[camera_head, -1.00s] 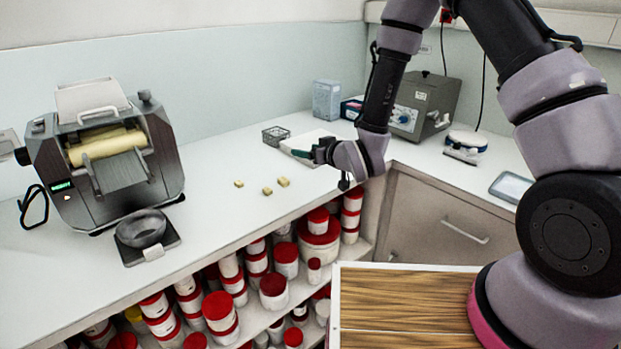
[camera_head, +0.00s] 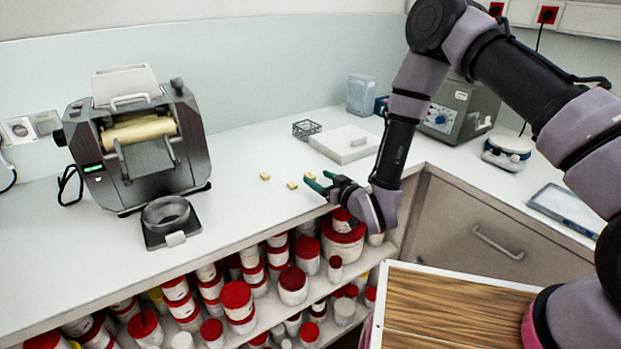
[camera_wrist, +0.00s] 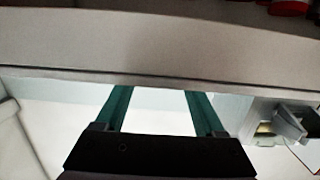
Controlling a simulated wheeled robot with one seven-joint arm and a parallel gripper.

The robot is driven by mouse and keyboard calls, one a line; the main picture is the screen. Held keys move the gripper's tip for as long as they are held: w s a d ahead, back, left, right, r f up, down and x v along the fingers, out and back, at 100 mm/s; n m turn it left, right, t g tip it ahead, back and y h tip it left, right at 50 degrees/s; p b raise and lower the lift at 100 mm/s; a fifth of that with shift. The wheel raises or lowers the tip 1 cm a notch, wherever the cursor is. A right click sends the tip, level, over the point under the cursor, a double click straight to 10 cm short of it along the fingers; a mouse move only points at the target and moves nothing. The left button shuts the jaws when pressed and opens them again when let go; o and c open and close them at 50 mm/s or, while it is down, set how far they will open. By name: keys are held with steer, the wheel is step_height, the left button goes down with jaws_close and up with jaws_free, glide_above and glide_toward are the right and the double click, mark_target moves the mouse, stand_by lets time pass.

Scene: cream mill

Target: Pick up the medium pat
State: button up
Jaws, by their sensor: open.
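Three small yellow pats lie on the white counter in the head view: a left pat (camera_head: 265,176), a middle pat (camera_head: 292,185) and a right pat (camera_head: 310,176). They look close in size; the left one appears smallest, and I cannot tell surely which is the medium one. My gripper (camera_head: 318,181) has green fingers pointing left, just right of the pats and near the right one. Whether it touches that pat is unclear. In the wrist view my gripper (camera_wrist: 160,92) has its fingers apart with nothing between them; no pat shows there.
A mill (camera_head: 140,145) stands at the left with a round bowl (camera_head: 168,213) before it. A wire basket (camera_head: 306,129) and a white slab (camera_head: 345,143) lie behind the pats. Red-lidded jars (camera_head: 237,296) fill shelves below the counter's front edge. Counter left of the pats is clear.

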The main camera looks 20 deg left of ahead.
mark_target(309, 175)
steer(key=x, duration=0.4)
steer(key=shift+s+a+f, duration=0.1)
steer(key=shift+a+f, duration=0.05)
steer(key=shift+a, duration=0.3)
steer(key=shift+c, duration=0.3)
jaws_close()
step_height(309, 175, up, 10)
